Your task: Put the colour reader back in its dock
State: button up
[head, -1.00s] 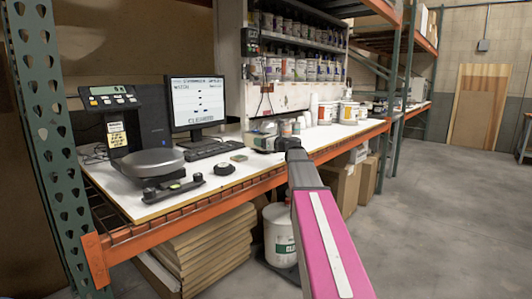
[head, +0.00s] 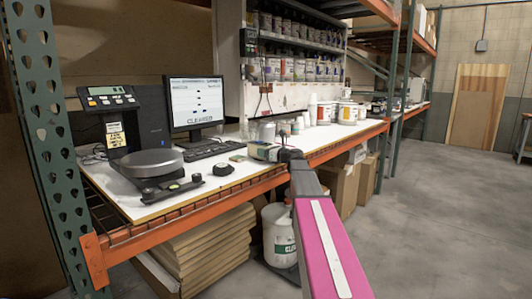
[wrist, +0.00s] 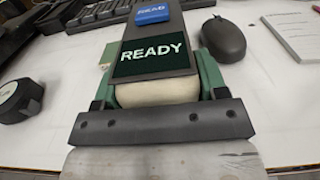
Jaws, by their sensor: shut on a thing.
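The colour reader (wrist: 155,55) fills the top middle of the wrist view, a dark body with a "READY" screen and a blue "READ" button. My gripper (wrist: 157,92) is shut on it, a green finger on each side of its pale lower end. In the head view the reader (head: 263,151) and my gripper (head: 288,155) are over the bench's front part, right of the keyboard. A gap beneath the reader is hard to judge.
The scale (head: 152,162), monitor (head: 194,102) and keyboard (head: 208,149) stand on the bench (head: 125,207). A round black-and-white item (head: 222,169) lies near the front edge. A mouse (wrist: 223,38) and paper pad (wrist: 292,35) lie right of the reader. Cans (head: 348,113) stand farther right.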

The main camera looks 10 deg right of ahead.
jog(key=o, duration=1.1)
jog(key=shift+f, duration=0.15)
jog(key=shift+c, duration=0.2)
jog(key=o, duration=0.4)
